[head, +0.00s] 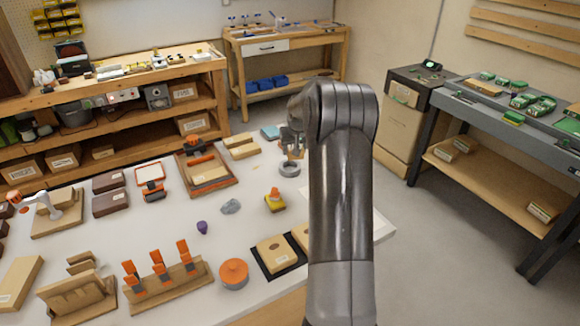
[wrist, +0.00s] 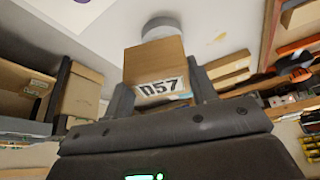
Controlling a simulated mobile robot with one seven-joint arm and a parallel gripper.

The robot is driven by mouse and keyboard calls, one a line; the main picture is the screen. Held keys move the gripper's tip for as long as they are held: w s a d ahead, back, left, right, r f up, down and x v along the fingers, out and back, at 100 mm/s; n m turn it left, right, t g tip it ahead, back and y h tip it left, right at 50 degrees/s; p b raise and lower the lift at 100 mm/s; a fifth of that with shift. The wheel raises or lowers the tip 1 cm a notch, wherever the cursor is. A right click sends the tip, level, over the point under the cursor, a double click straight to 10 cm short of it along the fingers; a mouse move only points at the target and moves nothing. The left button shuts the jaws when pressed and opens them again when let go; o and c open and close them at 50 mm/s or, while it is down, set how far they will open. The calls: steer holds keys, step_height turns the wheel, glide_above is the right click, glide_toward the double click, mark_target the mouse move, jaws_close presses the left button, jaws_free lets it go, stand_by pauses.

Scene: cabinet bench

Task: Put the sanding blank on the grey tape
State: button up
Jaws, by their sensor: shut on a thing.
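My gripper (wrist: 162,96) is shut on the sanding blank (wrist: 155,62), a tan block with a white label marked "057" or similar, in the wrist view. A finger is on each side of the block. The grey tape (wrist: 162,25), a round grey roll, shows just beyond the block in the wrist view, partly hidden by it. In the head view the grey tape (head: 289,169) lies on the white table, and my gripper (head: 292,146) is just behind and above it, partly hidden by my arm. I cannot tell whether block and tape touch.
A yellow and orange tool (head: 275,202) and a grey lump (head: 231,206) lie in front of the tape. A wooden tray (head: 227,183) with blocks stands to its left. A black mat (head: 261,267) holds a wooden piece at the front. The table right of the tape is hidden by my arm.

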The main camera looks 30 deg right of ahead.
steer(key=s+d, duration=0.4)
steer(key=d, duration=0.2)
glide_above(287, 169)
steer(key=s, duration=0.2)
steer(key=shift+m, duration=0.4)
steer(key=f, duration=0.6)
steer(key=shift+w+a+f, duration=0.15)
steer(key=shift+w+a, duration=0.05)
steer(key=shift+a, duration=0.15)
steer(key=shift+f, duration=2.05)
steer(key=shift+f, duration=0.2)
steer(key=o, duration=1)
steer(key=shift+r, duration=0.1)
